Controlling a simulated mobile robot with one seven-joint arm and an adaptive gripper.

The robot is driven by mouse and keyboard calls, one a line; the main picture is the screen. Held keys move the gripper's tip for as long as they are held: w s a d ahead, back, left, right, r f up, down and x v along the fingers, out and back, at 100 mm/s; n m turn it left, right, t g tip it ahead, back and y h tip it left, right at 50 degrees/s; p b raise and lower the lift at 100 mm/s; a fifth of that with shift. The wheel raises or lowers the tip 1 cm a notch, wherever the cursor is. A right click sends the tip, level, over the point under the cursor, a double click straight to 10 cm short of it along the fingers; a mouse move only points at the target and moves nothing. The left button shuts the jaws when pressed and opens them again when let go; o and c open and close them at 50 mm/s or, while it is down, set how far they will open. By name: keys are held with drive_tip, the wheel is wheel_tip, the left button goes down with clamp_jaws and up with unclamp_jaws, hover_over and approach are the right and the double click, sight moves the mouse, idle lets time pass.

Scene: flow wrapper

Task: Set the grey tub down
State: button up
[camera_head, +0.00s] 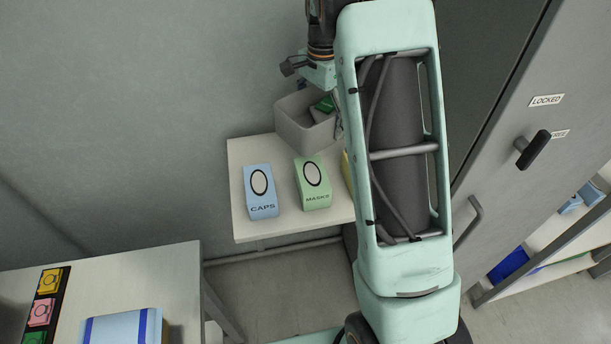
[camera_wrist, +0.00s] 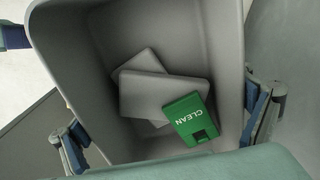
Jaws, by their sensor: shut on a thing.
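The grey tub (camera_head: 291,132) is at the back of the small white table (camera_head: 243,221) in the head view. I cannot tell whether its base touches the tabletop. In the wrist view the tub (camera_wrist: 62,45) fills the middle, open side towards the camera. Inside lie a green box marked CLEAN (camera_wrist: 190,118) and grey flat pieces (camera_wrist: 165,93). In the head view my arm partly hides the gripper and the tub's right side.
A blue CAPS box (camera_head: 261,192) and a green MASKS box (camera_head: 313,184) stand in front of the tub. A yellow thing (camera_head: 347,172) is mostly hidden behind my arm. A grey wall is behind. Another table (camera_head: 180,262) is at lower left, a locked cabinet (camera_head: 500,190) at right.

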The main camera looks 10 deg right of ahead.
sight(324, 106)
drive_tip(key=w+m+b, duration=0.1)
drive_tip(key=w+d+f+m+b, duration=0.1)
drive_tip(key=shift+f+m, duration=0.15)
drive_tip(key=shift+m, duration=0.25)
drive_tip(key=shift+w+d+f+m+b, duration=0.15)
drive_tip(key=shift+w+d+m+b, duration=0.25)
drive_tip(key=shift+w+m+b, duration=0.5)
drive_tip(key=shift+m, duration=0.3)
wheel_tip(324, 106, down, 10)
drive_tip(key=shift+s+r+b, duration=0.1)
drive_tip(key=shift+s+b, duration=0.05)
drive_tip(key=shift+b, duration=0.3)
drive_tip(key=shift+f, duration=0.25)
drive_tip(key=o, duration=1)
drive_tip(key=shift+r, duration=0.15)
